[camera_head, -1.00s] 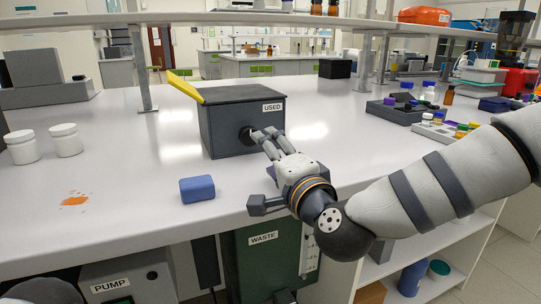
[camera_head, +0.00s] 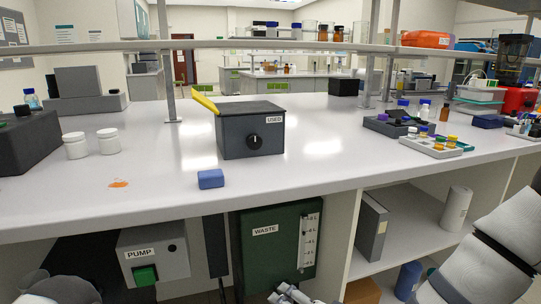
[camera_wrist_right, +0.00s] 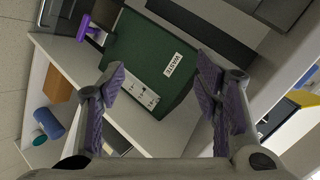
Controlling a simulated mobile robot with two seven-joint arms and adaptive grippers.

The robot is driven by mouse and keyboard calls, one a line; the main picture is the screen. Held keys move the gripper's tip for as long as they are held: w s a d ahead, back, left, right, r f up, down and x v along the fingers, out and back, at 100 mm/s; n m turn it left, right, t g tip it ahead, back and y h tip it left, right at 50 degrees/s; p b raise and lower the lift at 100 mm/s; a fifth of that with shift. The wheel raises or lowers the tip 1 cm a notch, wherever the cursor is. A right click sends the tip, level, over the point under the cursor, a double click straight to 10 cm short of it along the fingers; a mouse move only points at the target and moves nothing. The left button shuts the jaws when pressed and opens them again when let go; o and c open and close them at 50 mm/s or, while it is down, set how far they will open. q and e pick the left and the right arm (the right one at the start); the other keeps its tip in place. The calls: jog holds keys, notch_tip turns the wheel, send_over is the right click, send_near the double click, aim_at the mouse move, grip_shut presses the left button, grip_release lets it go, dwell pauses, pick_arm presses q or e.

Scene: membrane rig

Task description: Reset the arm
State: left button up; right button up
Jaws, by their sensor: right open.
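My right gripper (camera_head: 289,294) shows at the bottom edge of the head view, low in front of the green WASTE box (camera_head: 262,262) and below the bench top. In the right wrist view my right gripper (camera_wrist_right: 160,82) has its fingers wide apart with nothing between them, and the WASTE box (camera_wrist_right: 145,48) lies beyond. My right arm (camera_head: 495,255) comes in from the lower right.
A blue block (camera_head: 210,179), two white jars (camera_head: 92,144) and an orange spill (camera_head: 118,184) are on the bench (camera_head: 300,178). The PUMP unit (camera_head: 155,256) and open shelves (camera_head: 410,215) are below. A purple item (camera_wrist_right: 90,30) shows in the wrist view.

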jog(key=s+d+f+n+g+h+p, duration=0.1)
jog(key=s+d+f+g, duration=0.1)
jog(key=s+f, duration=0.35)
jog(key=s+d+f+n+g, duration=0.2)
jog(key=s+d+f+g, duration=0.1)
jog(key=s, duration=0.6)
jog(key=s+d+f+n+g+h+p, duration=0.1)
jog(key=s+d+f+g, duration=0.1)
jog(key=s+f, duration=0.35)
pick_arm(q)
jog(key=w+r+t+p, duration=0.1)
jog(key=w+r, duration=0.2)
jog(key=r, duration=0.1)
jog(key=shift+w+r+t, duration=0.35)
jog(key=shift+w+t, duration=0.05)
pick_arm(e)
jog(key=s+d+n+g+h, duration=0.1)
jog(key=s+d+g, duration=0.1)
jog(key=s, duration=0.5)
jog(key=s+d+n+g+h, duration=0.1)
jog(key=s+d+g, duration=0.1)
jog(key=s+d, duration=0.3)
jog(key=s+d+r+n+g+h, duration=0.1)
jog(key=s+d, duration=0.3)
jog(key=s, duration=0.6)
jog(key=shift+s+g, duration=0.2)
jog(key=shift+g, duration=0.3)
